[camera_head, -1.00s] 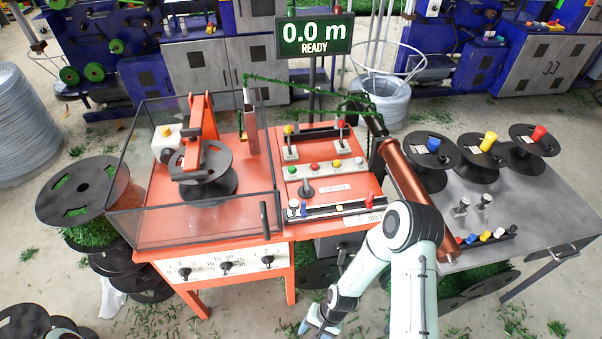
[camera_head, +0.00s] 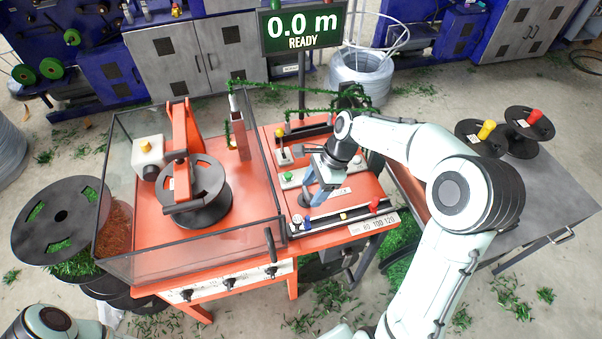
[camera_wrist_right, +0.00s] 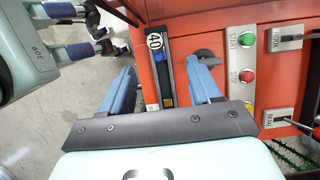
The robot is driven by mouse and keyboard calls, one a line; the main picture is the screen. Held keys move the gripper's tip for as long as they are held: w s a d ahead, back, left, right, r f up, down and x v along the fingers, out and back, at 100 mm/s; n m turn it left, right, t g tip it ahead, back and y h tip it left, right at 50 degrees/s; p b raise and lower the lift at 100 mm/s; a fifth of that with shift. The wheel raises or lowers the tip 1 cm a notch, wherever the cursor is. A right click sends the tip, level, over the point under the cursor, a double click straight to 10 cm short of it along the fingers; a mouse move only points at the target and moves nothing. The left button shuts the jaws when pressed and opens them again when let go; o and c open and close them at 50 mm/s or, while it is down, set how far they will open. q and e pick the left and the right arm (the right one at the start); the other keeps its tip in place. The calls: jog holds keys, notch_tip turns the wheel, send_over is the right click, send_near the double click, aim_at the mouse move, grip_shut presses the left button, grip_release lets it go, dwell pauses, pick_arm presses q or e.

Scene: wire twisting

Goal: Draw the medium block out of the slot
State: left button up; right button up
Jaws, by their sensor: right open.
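The front slot rail (camera_head: 345,216) runs along the orange machine's front edge, with several small blocks in it. Among them are a blue block (camera_head: 307,222), a yellow block (camera_head: 343,216) and a red block (camera_head: 374,205). Which is the medium one I cannot tell. My right gripper (camera_head: 318,190) is open and empty above the rail.
A clear-walled enclosure (camera_head: 190,249) with a black spool (camera_head: 196,190) stands left of the rail. Buttons (camera_head: 288,177) and levers lie behind it. The side table (camera_head: 535,200) carries spools. My right arm hides part of the machine's right side.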

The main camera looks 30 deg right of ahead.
aim_at(298, 219)
jog(key=x, duration=0.7)
jog(key=s+x, duration=0.1)
jog(key=x, duration=0.3)
jog(key=shift+a+f, duration=0.25)
jog(key=shift+x, duration=0.85)
pick_arm(q)
jog(key=shift+s+f, duration=0.35)
jog(key=shift+s, duration=0.5)
